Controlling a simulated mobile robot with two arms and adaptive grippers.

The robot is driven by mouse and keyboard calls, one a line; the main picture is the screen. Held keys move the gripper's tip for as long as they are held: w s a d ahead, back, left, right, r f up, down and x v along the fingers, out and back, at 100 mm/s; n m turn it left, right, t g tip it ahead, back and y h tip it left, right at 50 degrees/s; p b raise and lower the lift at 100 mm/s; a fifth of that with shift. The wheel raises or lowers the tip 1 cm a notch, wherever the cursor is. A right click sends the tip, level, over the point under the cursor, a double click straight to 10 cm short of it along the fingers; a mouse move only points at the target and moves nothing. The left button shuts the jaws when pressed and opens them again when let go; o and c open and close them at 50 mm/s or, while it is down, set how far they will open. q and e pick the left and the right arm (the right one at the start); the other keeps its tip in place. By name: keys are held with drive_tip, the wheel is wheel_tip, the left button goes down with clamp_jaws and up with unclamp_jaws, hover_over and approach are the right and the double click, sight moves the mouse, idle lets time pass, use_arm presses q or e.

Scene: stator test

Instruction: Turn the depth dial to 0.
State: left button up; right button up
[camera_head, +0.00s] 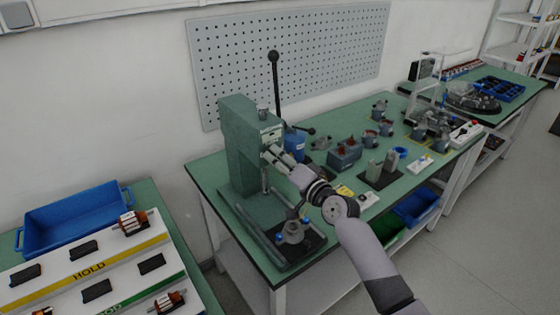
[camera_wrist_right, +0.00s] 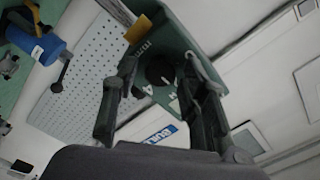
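The green press (camera_head: 238,140) stands at the left end of the green bench, with a long black-knobbed lever (camera_head: 275,85) rising from it. In the right wrist view a dark round dial (camera_wrist_right: 160,69) sits on the press's green face, with white marks around it, one reading 4. My right gripper (camera_wrist_right: 163,75) is open, its two fingers apart on either side of the dial; I cannot tell whether they touch it. In the head view the right gripper (camera_head: 272,154) is at the press's upper front, and the dial cannot be made out there. My left gripper is out of view.
A metal part (camera_head: 294,231) sits on the press's base below the arm. Several motor parts and a grey box (camera_head: 344,155) occupy the bench to the right. A pegboard (camera_head: 300,50) hangs behind.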

clamp_jaws()
idle(0.4)
drive_tip(key=shift+n+b, duration=3.2)
drive_tip(key=shift+n, duration=2.9)
drive_tip(key=shift+o, duration=1)
unclamp_jaws()
